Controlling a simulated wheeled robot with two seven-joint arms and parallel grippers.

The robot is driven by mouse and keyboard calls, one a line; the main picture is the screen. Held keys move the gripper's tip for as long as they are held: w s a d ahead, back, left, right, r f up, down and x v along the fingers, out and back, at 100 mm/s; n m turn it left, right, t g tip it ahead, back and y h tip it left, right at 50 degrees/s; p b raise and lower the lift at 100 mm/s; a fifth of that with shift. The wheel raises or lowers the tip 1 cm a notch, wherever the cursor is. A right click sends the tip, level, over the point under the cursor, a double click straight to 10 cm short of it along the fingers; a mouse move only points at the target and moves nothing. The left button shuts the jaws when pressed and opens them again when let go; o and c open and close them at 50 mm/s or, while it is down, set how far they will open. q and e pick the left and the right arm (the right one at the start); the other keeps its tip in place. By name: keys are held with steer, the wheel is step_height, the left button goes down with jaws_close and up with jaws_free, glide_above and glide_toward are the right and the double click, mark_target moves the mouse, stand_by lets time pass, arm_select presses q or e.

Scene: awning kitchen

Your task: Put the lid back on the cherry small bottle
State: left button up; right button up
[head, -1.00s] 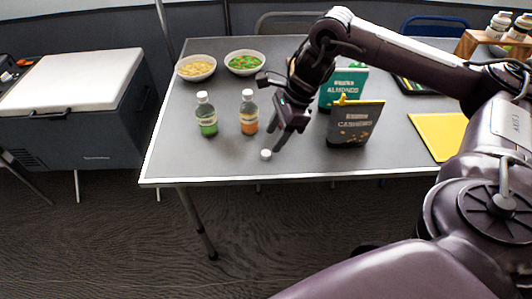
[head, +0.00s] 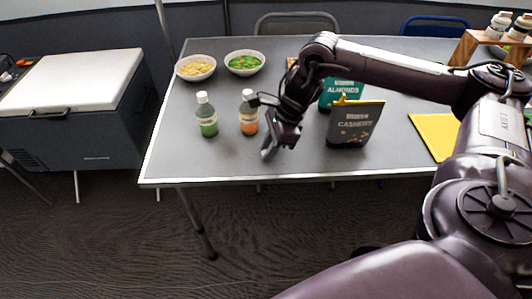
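A small bottle with orange-red contents (head: 248,118) stands upright near the table's front; its label is too small to read. Beside it on the left stands a similar bottle with green contents (head: 208,120). Both have whitish tops. My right gripper (head: 268,152) points down at the table just right of and in front of the orange-red bottle. Its fingers cover the spot where a small white lid lay, so the lid is hidden. I cannot tell whether the fingers are closed on it. My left gripper is not in view.
A dark cashews bag (head: 354,122) and a green almonds bag (head: 342,88) stand right of the gripper. Two bowls, one of yellowish food (head: 195,68) and one of green food (head: 244,63), sit behind the bottles. A yellow mat (head: 434,136) lies at right. The front-left tabletop (head: 185,160) is clear.

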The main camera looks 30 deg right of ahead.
jaws_close()
steer(key=shift+r, duration=0.55)
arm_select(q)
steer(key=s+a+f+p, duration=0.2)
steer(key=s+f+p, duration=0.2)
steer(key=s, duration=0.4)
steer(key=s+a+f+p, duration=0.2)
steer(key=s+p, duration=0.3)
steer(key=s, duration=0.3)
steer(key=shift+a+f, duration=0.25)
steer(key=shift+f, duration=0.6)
arm_select(e)
step_height(320, 180, up, 19)
steer(key=shift+f, duration=0.1)
